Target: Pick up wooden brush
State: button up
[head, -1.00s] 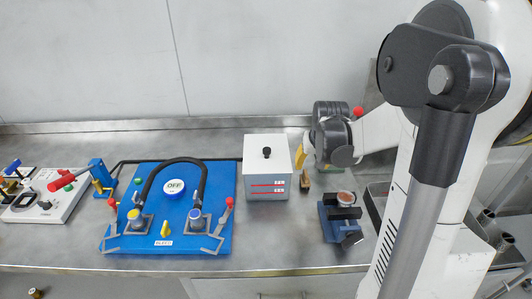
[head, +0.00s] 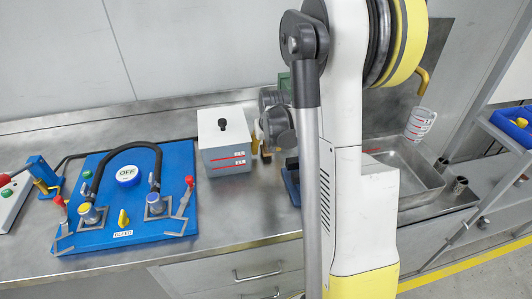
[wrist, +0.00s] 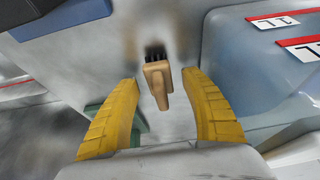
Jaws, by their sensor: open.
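The wooden brush (wrist: 157,82), a small light-brown block with dark bristles at its far end, shows in the middle of the wrist view. My gripper (wrist: 163,95) is open, with one yellow finger on each side of the brush and a gap to both. The fingers do not appear to touch it. In the head view my gripper (head: 256,146) is just right of the white-lidded box, largely covered by my arm. I cannot make out the brush clearly there.
The white-lidded grey box (head: 226,160) stands close beside my gripper; it also shows in the wrist view (wrist: 262,85). A blue pump board (head: 100,225) with a black hose lies to its left. A metal basin (head: 415,178) is at right.

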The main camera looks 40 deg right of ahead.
grip_shut()
jog(key=shift+r, duration=0.1)
